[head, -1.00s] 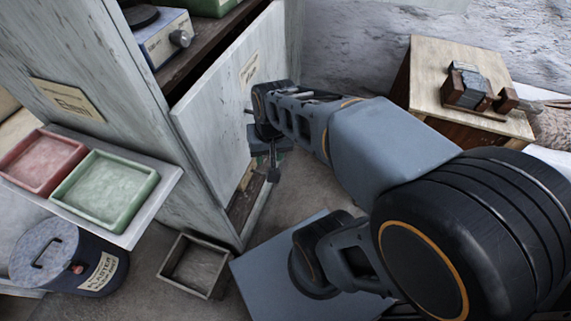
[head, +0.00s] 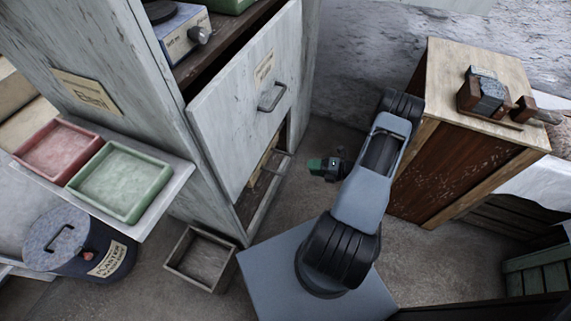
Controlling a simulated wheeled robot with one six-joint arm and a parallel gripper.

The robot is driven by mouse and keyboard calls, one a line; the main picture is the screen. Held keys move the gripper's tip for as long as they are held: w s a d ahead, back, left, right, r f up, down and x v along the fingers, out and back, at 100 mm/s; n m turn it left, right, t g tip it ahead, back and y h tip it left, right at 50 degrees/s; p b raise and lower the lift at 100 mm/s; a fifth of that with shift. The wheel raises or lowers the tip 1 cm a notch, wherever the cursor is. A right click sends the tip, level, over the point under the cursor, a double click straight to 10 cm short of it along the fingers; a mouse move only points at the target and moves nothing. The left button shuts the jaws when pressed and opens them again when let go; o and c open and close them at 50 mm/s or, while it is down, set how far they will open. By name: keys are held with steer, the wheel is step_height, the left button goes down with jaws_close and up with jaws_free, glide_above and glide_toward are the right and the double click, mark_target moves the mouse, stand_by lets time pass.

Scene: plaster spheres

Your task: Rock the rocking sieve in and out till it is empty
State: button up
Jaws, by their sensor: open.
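I cannot make out the rocking sieve for certain. A wooden frame (head: 262,178) shows in the low opening of the tall grey cabinet, under a pale front panel (head: 240,105) with a metal handle (head: 271,97). Most of the opening's inside is hidden by the panel and shadow. My gripper (head: 322,167) hangs over the floor to the right of the cabinet, apart from the handle and the frame. It is open and holds nothing that I can see. A small green patch shows at its tip.
A shelf (head: 178,178) at the left bears a red tray (head: 57,148) and a green tray (head: 118,182). A plaster bin (head: 78,245) stands below. An open box (head: 200,260) lies on the floor. A wooden cabinet (head: 470,165) stands right. The floor between the cabinets is clear.

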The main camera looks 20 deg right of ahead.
steer(key=w+a+f+m+t+b, duration=0.1)
steer(key=w+a+f+m+b, duration=0.1)
steer(key=w+a+f, duration=0.3)
steer(key=w+a, duration=0.3)
steer(key=w, duration=0.1)
steer(key=shift+m+h, duration=0.4)
steer(key=shift+w+f, duration=0.1)
jaws_close()
stand_by(0.4)
